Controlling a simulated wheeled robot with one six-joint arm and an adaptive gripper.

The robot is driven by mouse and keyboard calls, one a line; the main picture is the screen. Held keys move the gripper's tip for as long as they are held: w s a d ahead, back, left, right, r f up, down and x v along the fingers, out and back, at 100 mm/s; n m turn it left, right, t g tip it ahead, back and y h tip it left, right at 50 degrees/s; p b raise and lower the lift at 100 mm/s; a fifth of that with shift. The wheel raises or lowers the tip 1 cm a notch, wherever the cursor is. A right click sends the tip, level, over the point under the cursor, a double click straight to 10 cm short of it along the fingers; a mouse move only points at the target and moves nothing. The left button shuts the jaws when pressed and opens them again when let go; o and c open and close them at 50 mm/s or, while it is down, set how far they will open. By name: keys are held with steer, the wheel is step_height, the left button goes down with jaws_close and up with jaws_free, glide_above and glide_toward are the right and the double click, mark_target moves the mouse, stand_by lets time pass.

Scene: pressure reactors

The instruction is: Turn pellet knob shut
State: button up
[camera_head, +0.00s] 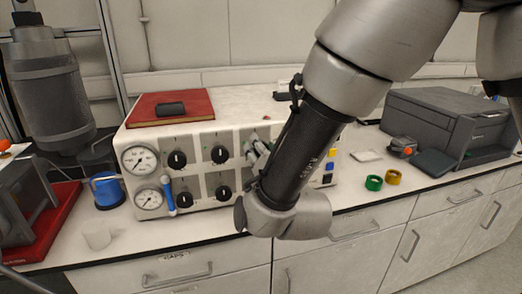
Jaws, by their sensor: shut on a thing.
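A white control box (140,194) stands on the bench, with two round gauges and several black knobs on its front panel. My gripper (252,153) is at the panel's upper row, to the right of the upper middle knob (220,154). It is shut on a knob there, which the fingers and my arm almost wholly hide. The knob's angle cannot be seen. The panel labels are too small to read, so I cannot tell by name which knob is the pellet knob. My arm also covers much of the panel's right part.
A red book (185,101) with a black object lies on the box. A blue-handled tool (168,195) is at the panel's front left.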

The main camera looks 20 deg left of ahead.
steer(key=shift+m, duration=0.8)
steer(key=o, duration=1)
steer(key=v, duration=1.2)
steer(key=shift+d, duration=0.1)
